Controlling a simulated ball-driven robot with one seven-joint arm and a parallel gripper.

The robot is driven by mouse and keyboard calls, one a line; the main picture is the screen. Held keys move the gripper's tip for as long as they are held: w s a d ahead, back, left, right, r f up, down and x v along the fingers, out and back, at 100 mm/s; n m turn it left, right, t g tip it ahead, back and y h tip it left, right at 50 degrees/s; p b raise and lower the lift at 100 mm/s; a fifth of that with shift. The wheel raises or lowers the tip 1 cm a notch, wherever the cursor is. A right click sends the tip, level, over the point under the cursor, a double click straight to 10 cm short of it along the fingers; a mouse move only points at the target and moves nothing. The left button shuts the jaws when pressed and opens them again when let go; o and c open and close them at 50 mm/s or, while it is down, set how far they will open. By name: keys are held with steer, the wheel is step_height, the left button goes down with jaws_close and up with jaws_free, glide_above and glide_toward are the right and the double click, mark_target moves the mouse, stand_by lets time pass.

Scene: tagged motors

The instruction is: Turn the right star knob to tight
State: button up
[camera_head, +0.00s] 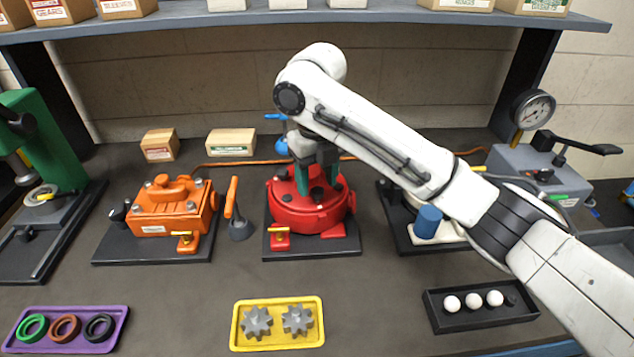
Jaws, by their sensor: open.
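A round red housing (310,213) stands on a dark base plate in the middle of the bench. Dark knobs sit on its top: one at the left (283,174), one at the front (317,194) and one at the right (339,187). Their star shape and any tight marking are too small to make out. My gripper (318,182) points down over the housing, its green fingers apart and close to the top. The fingers stand around or just behind the front knob; I cannot tell whether they touch anything. The gripper hides the back of the lid.
An orange motor (172,208) and an upright orange-handled lever (232,205) stand to the left. My arm partly covers a unit with a blue cylinder (428,221) at the right. A yellow gear tray (235,328) lies in front. Bare bench separates the tray from the housing.

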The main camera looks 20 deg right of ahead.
steer(key=shift+f, duration=0.65)
steer(key=shift+c, duration=0.5)
jaws_close()
